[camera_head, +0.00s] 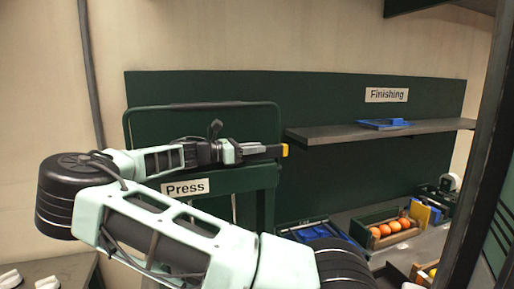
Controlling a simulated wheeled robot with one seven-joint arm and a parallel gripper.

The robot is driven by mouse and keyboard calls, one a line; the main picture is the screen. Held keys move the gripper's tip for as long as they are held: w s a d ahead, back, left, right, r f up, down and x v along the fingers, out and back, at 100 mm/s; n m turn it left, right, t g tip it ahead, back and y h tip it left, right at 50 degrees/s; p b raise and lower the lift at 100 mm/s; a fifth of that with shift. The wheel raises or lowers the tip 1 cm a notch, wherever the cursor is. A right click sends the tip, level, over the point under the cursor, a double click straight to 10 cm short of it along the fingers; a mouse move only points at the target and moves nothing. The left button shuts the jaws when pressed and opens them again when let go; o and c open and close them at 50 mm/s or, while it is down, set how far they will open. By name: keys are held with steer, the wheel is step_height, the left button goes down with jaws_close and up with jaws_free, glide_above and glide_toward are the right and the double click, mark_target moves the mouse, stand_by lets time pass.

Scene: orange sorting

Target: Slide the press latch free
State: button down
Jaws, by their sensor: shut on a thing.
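The press (258,192) is a dark green unit with a rounded top rail and a white "Press" sign (185,187), left of centre. A dark bar with a yellow end (285,150), which looks like the press latch, lies level across its upper front. My gripper (243,151) reaches in from the left and is shut at this bar. The fingers are small and dark, so the exact contact is hard to make out. My arm hides the lower left of the press.
A grey shelf (350,133) under the "Finishing" sign holds a blue tray (384,124). A wooden crate of oranges (390,229) and a blue crate (318,230) stand on the bench at lower right. A dark post (484,150) rises at the right.

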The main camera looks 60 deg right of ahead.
steer(key=p+v, duration=0.1)
steer(key=v, duration=0.3)
steer(key=shift+w+a+r+p, duration=0.1)
steer(key=shift+r+p, duration=0.05)
steer(key=shift+p, duration=0.2)
steer(key=c, duration=1.2)
jaws_free()
steer(key=shift+w+a, duration=0.15)
steer(key=shift+a, duration=0.05)
steer(key=shift+c, duration=0.2)
steer(key=shift+d, duration=0.15)
